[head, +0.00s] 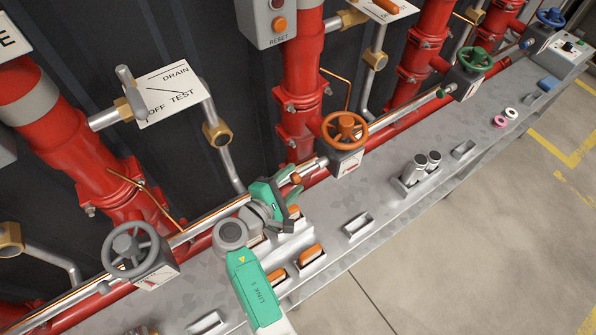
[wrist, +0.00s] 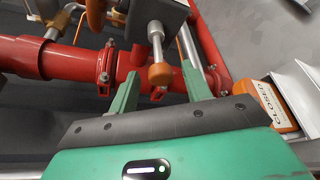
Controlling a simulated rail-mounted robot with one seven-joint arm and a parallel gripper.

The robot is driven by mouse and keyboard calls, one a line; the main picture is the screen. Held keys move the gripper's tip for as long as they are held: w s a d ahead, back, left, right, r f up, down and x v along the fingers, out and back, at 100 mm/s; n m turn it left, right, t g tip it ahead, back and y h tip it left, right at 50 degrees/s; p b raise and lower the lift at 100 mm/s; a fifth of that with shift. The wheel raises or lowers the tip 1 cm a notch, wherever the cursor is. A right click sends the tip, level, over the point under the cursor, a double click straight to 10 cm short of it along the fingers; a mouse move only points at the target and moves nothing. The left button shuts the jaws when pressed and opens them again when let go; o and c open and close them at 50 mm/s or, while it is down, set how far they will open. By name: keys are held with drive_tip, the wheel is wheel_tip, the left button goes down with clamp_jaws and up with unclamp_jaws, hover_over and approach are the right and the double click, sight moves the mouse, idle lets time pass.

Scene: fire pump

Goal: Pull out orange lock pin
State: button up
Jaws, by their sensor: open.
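The lock pin is a silver rod with an orange knob (wrist: 160,76) at its near end. In the wrist view the knob lies between the two fingers, with a gap to each side. In the head view an orange end that looks like this knob (head: 296,179) shows just beyond my gripper (head: 288,188), below and left of the orange handwheel (head: 345,131). My gripper (wrist: 160,73) is open and empty. The rod runs from the knob into a grey block (wrist: 155,18) at the top of the wrist view.
Red pipes (wrist: 60,55) stand close behind the fingers. Orange blocks sit in trays on the grey bench, one nearby (head: 312,252); one marked CLOSED (wrist: 268,103) is at the right of the wrist view. Silver cylinders (head: 415,168) stand farther right. The bench front is partly clear.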

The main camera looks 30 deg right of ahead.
sight(293, 181)
drive_tip(key=v, duration=0.4)
drive_tip(key=shift+s+a+p, duration=0.15)
drive_tip(key=shift+a+p, duration=0.05)
drive_tip(key=shift+p, duration=0.15)
drive_tip(key=w+a+r+m+t+y, duration=0.2)
drive_tip(key=r+m, duration=0.1)
drive_tip(key=r, duration=0.5)
drive_tip(key=w+a+r+m+t+y, duration=0.1)
drive_tip(key=a+r+m+t+y, duration=0.15)
drive_tip(key=r, duration=0.65)
drive_tip(key=w+a+r+m+t+y, duration=0.1)
drive_tip(key=w+r+m+t+y, duration=0.15)
drive_tip(key=r, duration=0.55)
drive_tip(key=s+a+r+m+t+y, duration=0.1)
drive_tip(key=s+a+r+t+y, duration=0.2)
drive_tip(key=s+r, duration=0.5)
drive_tip(key=s+a+r+m+t+y, duration=0.15)
drive_tip(key=s+r+t, duration=0.25)
drive_tip(key=r, duration=0.8)
drive_tip(key=s+a+r+m+t+y, duration=0.1)
drive_tip(key=s+a+r+t+y, duration=0.25)
drive_tip(key=s+r, duration=0.45)
wheel_tip(293, 181, up, 37)
drive_tip(key=w+p, duration=0.2)
drive_tip(key=p, duration=3.2)
drive_tip(key=shift+f+t+h+p, duration=0.2)
drive_tip(key=shift+t+h+p, duration=0.1)
drive_tip(key=shift+t+p, duration=0.1)
